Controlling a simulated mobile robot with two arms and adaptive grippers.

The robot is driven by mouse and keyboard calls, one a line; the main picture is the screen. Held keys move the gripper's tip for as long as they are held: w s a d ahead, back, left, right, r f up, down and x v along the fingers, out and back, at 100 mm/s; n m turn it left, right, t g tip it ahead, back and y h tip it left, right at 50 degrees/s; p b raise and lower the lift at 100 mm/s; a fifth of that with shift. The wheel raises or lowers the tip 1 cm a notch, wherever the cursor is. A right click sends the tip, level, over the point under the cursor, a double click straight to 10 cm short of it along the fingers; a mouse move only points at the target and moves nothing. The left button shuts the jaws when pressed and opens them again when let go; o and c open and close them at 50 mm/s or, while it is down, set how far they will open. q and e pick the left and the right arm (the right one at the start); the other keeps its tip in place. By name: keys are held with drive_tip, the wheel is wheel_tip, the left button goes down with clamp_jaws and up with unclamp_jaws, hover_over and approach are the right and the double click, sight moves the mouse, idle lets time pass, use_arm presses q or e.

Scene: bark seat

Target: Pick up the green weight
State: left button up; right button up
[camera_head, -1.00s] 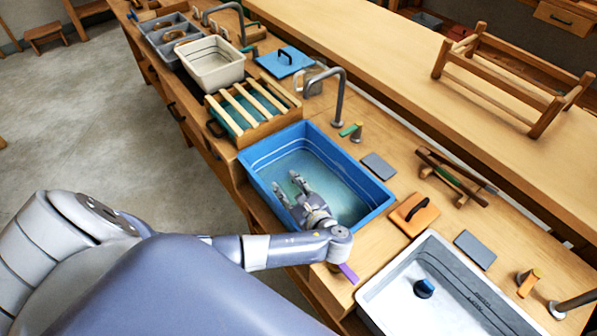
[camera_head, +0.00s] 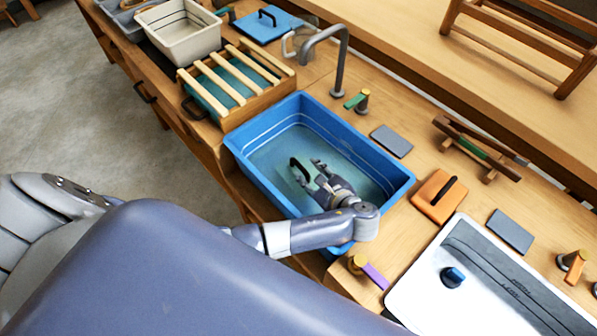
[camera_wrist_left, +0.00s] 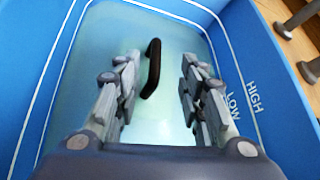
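A dark arched handle (camera_head: 299,169) stands up inside the blue basin (camera_head: 386,196), in the teal water; it also shows in the left wrist view (camera_wrist_left: 151,68). I cannot make out a separate green body below it, so whether it belongs to the green weight is unclear. My left gripper (camera_head: 311,173) reaches down into the basin beside the handle. In the left wrist view its fingers (camera_wrist_left: 160,64) are spread, with the handle between and beyond them, nearer the left finger. Nothing is held. My right gripper is not in view.
The basin walls (camera_wrist_left: 262,70) surround my left gripper. A slatted wooden rack (camera_head: 232,84) stands beyond the basin, and a grey tap (camera_head: 341,65) behind it.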

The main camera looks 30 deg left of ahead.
sight(302, 168)
use_arm(q)
drive_tip(key=x, duration=0.4)
drive_tip(key=shift+s+a+f, duration=0.1)
drive_tip(key=shift+s+a, duration=0.15)
drive_tip(key=shift+s, duration=0.05)
drive_tip(key=shift+w+a+f, duration=0.2)
drive_tip(key=shift+a, duration=0.1)
drive_tip(key=shift+f, duration=0.1)
drive_tip(key=c, duration=0.7)
clamp_jaws()
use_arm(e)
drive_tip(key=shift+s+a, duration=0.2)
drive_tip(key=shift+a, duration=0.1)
use_arm(q)
drive_tip(key=shift+w, duration=0.1)
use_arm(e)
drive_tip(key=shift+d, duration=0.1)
